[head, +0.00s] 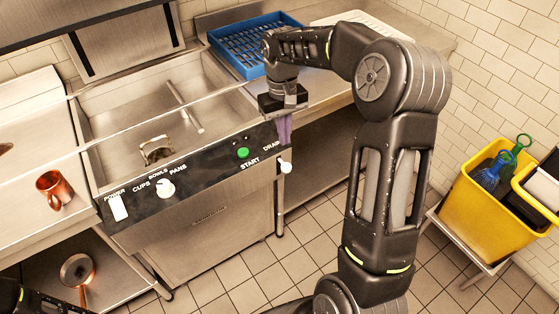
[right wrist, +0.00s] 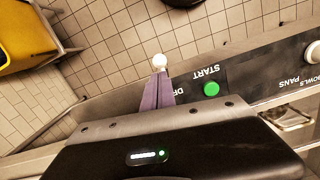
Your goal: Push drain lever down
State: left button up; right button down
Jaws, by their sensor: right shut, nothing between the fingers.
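The drain lever (head: 285,166) is a short lever with a round white knob at the right end of the black control panel (head: 214,171), below the partly covered DRAIN label. In the right wrist view its white knob (right wrist: 159,62) shows just past my fingertips. My right gripper (head: 285,131) is shut and empty, its purple fingers pointing down just above the knob. In the right wrist view the fingers (right wrist: 158,92) lie side by side. I cannot tell whether they touch the lever. Only a dark part of my left arm shows at the lower left; its gripper is not visible.
The panel also has a green START button (head: 243,152), a white selector knob (head: 166,189) and a white power switch (head: 118,208). A copper mug (head: 55,190) stands at left. A blue rack (head: 240,50) sits behind my right gripper. A yellow bucket (head: 483,207) stands at right.

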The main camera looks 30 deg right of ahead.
aim_at(284, 165)
dwell(0.3)
jog(key=f+b, duration=0.5)
jog(key=f, duration=0.2)
jog(key=shift+s+b, duration=0.35)
jog(key=shift+b, duration=0.05)
